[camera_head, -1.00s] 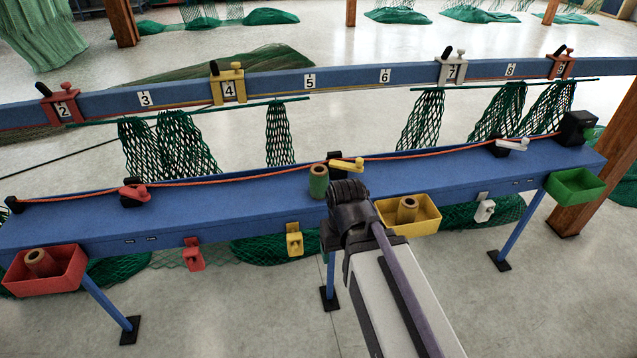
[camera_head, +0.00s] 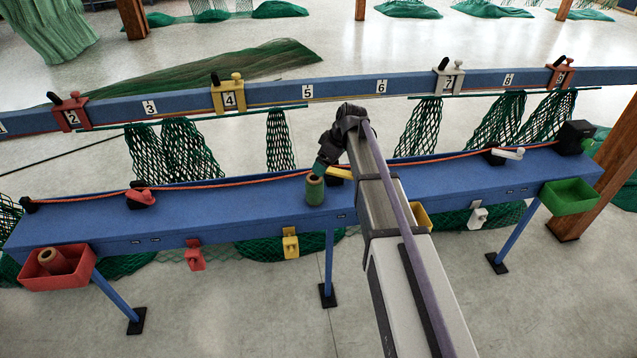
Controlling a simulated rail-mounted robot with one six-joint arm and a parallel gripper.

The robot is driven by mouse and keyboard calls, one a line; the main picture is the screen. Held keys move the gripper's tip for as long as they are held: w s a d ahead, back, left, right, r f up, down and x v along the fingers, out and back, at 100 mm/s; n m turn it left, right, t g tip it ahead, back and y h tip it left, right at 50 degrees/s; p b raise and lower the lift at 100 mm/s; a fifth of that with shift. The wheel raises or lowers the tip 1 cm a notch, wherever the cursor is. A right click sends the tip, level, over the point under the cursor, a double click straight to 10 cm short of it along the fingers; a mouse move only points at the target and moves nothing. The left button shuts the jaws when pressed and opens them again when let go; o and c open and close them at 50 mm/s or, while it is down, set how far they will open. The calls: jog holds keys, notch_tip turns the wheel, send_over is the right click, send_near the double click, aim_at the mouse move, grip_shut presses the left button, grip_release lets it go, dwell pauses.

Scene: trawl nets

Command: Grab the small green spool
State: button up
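The small green spool (camera_head: 315,192) stands upright on the blue bench (camera_head: 240,207), near its middle. It has a tan top end. My gripper (camera_head: 319,170) is at the spool's top and points down toward it. In this view the fingertips overlap the spool's upper end. Whether they touch it, and whether they are open or shut, I cannot tell. My arm comes in from the lower right and covers part of the bench to the right of the spool.
A yellow lever (camera_head: 340,173) lies just right of the spool, partly hidden by my arm. An orange rope (camera_head: 235,182) runs along the bench's back. A red bin (camera_head: 57,268) with a spool hangs at left, a green bin (camera_head: 572,197) at right. A numbered blue rail (camera_head: 345,87) stands behind.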

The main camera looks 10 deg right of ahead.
aim_at(313, 183)
jog(key=shift+n, duration=0.9)
jog(key=b+x, duration=1)
jog(key=x, duration=0.1)
jog(key=shift+a+f, duration=0.2)
jog(key=shift+a, duration=0.1)
jog(key=shift+r, duration=0.3)
jog(key=shift+c, duration=0.2)
jog(key=c, duration=1)
